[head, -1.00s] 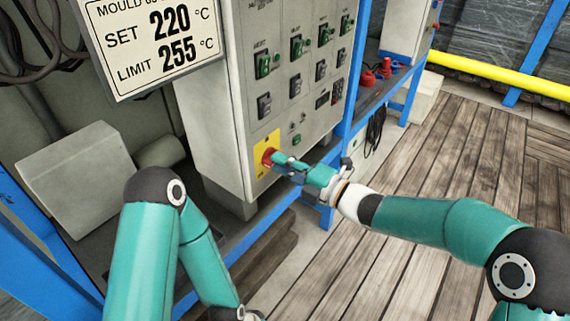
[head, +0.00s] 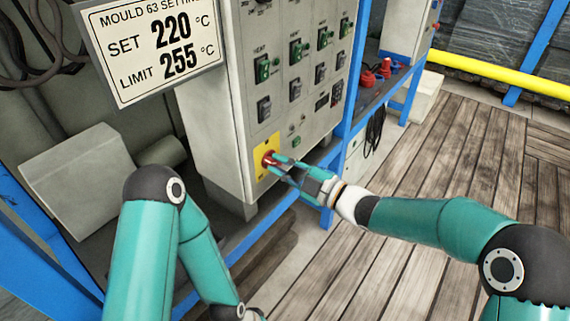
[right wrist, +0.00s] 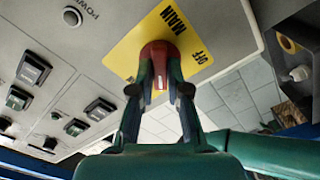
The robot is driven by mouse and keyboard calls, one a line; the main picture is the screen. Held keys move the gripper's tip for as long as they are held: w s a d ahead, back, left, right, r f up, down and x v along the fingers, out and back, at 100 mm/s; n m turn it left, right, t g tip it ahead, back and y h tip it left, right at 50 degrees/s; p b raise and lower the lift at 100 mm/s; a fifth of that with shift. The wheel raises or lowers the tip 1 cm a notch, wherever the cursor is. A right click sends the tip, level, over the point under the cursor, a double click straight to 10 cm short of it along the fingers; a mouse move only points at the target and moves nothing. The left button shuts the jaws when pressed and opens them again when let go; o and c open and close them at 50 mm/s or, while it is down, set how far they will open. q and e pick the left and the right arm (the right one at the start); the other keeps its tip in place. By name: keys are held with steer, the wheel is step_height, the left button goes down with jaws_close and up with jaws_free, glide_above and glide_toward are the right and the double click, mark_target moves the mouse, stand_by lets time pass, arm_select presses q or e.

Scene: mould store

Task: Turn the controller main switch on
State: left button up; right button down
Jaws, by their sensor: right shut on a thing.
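The main switch is a red knob (head: 269,158) on a yellow plate (head: 263,146) low on the grey controller cabinet front. In the right wrist view the knob (right wrist: 160,50) stands out from the plate (right wrist: 128,51), which reads MAIN and OFF. My right gripper (head: 276,163) is shut on the knob, one finger on each side, as the right wrist view also shows. A pale mark shows on the knob between the fingers, but I cannot tell which setting it points to. My left arm hangs at the lower left; its gripper is out of the picture.
Several green and black switches (head: 295,48) fill the panel above the knob. A sign (head: 153,48) with SET 220 and LIMIT 255 hangs at upper left. A blue frame post (head: 354,70) stands right of the cabinet. The plank floor (head: 440,160) is clear at right.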

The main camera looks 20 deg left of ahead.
steer(key=m+p, duration=0.1)
steer(key=m, duration=0.1)
steer(key=m+p, duration=0.1)
steer(key=m, duration=0.2)
steer(key=shift+s+a+m, duration=0.15)
steer(key=shift+s+m, duration=0.05)
steer(key=shift+m, duration=0.1)
steer(key=m+p, duration=0.1)
steer(key=m, duration=0.2)
steer(key=shift+f+p, duration=0.15)
steer(key=shift+p, duration=0.25)
steer(key=shift+f+m+p, duration=0.15)
steer(key=shift+m+p, duration=0.15)
steer(key=shift+m, duration=0.5)
steer(key=shift+s, duration=0.1)
steer(key=c, duration=1.2)
jaws_free()
steer(key=shift+a, duration=0.1)
steer(key=shift+o, duration=0.3)
steer(key=shift+w, duration=0.2)
